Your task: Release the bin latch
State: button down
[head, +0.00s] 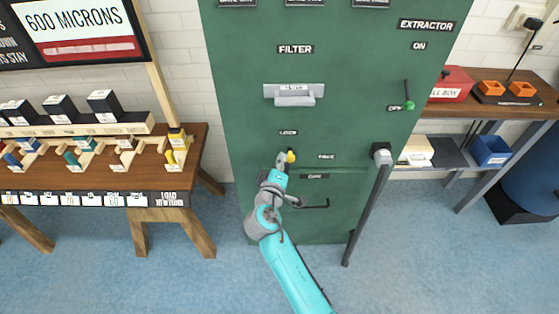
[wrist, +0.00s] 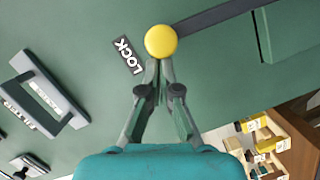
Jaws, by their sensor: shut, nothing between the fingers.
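The latch shows as a round yellow knob (head: 291,156) on the green cabinet, just below the LOCK label (head: 288,132) and left of the FREE label (head: 326,156). In the wrist view the yellow knob (wrist: 160,41) sits at the end of a dark flat bar (wrist: 215,16) that runs to the upper right. My gripper (head: 284,158) is shut and empty. In the wrist view its fingertips (wrist: 160,66) are right at the knob's near edge; I cannot tell whether they touch it. The bin front (head: 315,178) with a dark handle (head: 316,206) is below, partly hidden by my arm.
A FILTER handle (head: 294,95) sticks out above. A grey post (head: 368,205) stands at the cabinet's right. A wooden bench (head: 190,150) with small blocks is at left, and a shelf table (head: 540,108) at right. Blue floor is open in front.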

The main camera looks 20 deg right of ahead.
jog(key=d+m, duration=0.1)
jog(key=s+d+m+y, duration=0.1)
jog(key=m, duration=0.1)
jog(key=shift+d+r, duration=0.15)
jog(key=shift+d, duration=0.15)
jog(key=s+d+f+m+y, duration=0.2)
jog(key=d+f+m+y, duration=0.2)
jog(key=m, duration=0.6)
jog(key=shift+d+f+m+t, duration=0.3)
jog(key=shift+d+f+m, duration=0.15)
jog(key=shift+d, duration=0.9)
jog(key=shift+f, duration=0.1)
